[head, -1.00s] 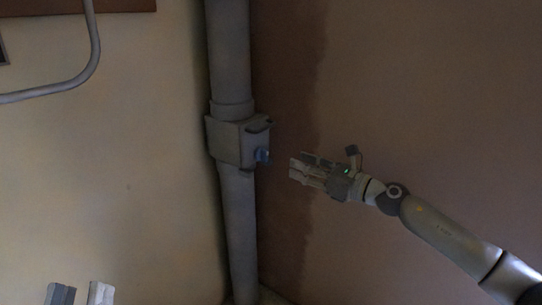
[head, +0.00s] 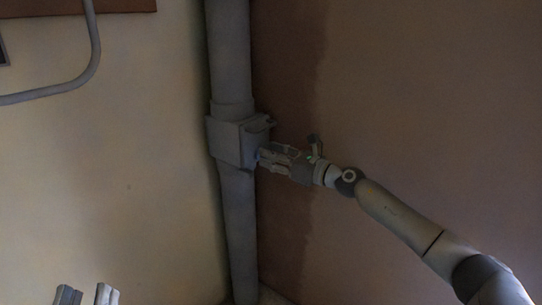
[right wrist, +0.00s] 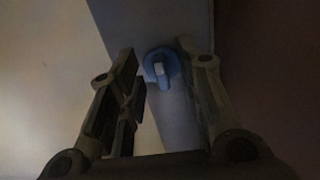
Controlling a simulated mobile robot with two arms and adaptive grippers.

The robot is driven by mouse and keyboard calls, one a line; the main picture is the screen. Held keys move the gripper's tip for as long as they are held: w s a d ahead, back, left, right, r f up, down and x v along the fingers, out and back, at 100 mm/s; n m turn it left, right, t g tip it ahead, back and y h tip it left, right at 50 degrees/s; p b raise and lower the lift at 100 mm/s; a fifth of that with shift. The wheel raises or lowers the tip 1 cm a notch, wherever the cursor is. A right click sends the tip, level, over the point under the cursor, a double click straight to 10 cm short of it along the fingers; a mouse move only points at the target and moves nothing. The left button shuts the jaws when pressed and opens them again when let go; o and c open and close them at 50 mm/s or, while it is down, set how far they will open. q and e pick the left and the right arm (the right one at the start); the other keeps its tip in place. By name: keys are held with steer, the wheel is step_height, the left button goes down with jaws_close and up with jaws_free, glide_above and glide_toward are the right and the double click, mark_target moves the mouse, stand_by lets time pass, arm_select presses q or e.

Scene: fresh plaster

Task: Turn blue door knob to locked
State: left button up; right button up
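The blue knob (right wrist: 160,68) is on the face of a grey box (head: 228,142) fixed on a vertical pipe. In the right wrist view the knob is round with a lighter raised grip and lies between and just beyond my open fingertips. My right gripper (head: 262,156) is at the knob in the head view and covers most of it. The right wrist view shows the right gripper (right wrist: 160,60) with its fingers apart, with nothing seen held.
The grey pipe (head: 230,60) runs up the corner between a pale wall (head: 130,180) and a brown wall (head: 420,100). A bent grey rail (head: 93,50) is at the upper left. The space right of the box is clear apart from my right arm.

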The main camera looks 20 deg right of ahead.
steer(key=shift+w+a, duration=0.25)
steer(key=shift+w, duration=0.1)
jaws_close()
